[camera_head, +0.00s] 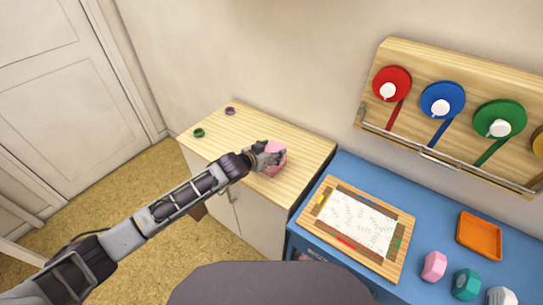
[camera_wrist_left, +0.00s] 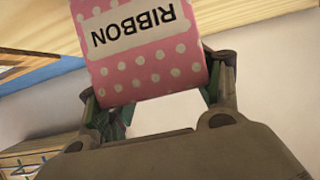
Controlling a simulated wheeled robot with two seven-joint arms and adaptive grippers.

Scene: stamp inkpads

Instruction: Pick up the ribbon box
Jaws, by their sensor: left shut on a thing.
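The ribbon box (camera_wrist_left: 150,62) is pink with white dots and a white label reading RIBBON. In the left wrist view it sits between the fingers of my left gripper (camera_wrist_left: 160,95), which are shut on its two sides. In the head view the pink box (camera_head: 275,159) shows at the tip of my left gripper (camera_head: 269,155), over the wooden top of the cabinet (camera_head: 304,151). The gripper hides part of the box there. I cannot tell whether the box touches the cabinet top. My right gripper is not in view.
A green ring (camera_head: 198,132) and a purple ring (camera_head: 230,111) lie on the cabinet top. To the right, a blue table (camera_head: 428,229) bears a framed wooden board (camera_head: 402,247), an orange tray (camera_head: 480,236) and several faceted blocks. A wall rack (camera_head: 440,63) holds ribbon spools above.

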